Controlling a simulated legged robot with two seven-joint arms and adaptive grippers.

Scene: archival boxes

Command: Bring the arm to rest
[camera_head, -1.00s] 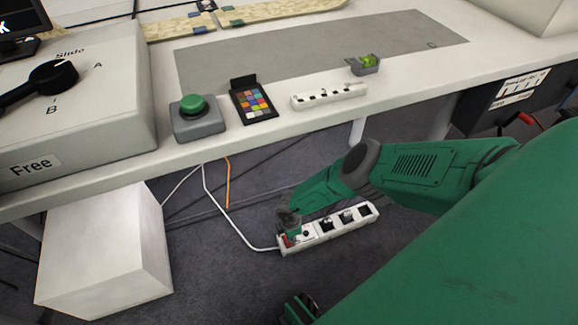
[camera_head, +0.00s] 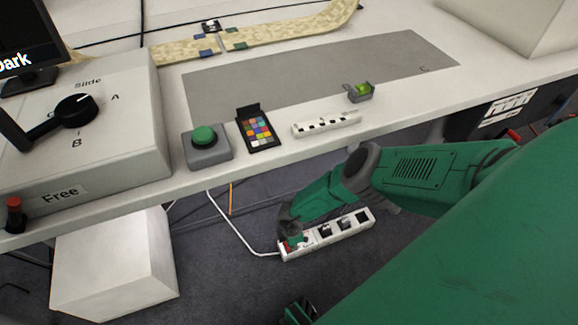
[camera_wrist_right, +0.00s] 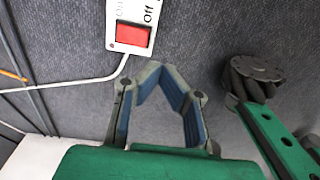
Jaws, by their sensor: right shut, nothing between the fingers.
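My right arm comes in from the right in the head view, bent at the elbow, and reaches down past the desk's front edge. Its gripper (camera_head: 291,239) is by the left end of the white power strip (camera_head: 347,228), partly hidden by the dark wrist. In the right wrist view the gripper (camera_wrist_right: 163,70) has blue-padded fingers meeting at the tips, with nothing held. The strip's red switch (camera_wrist_right: 133,36), beside the word "Off", lies beyond the fingertips, apart from them in the picture. My left gripper is not identifiable in view.
The desk (camera_head: 405,103) runs above the arm, holding a green button (camera_head: 204,135), a colour chart (camera_head: 258,130), a white strip (camera_head: 326,123) and a dial box (camera_head: 110,145). A white box (camera_head: 115,262) stands on the floor at left. Cables cross the dark floor.

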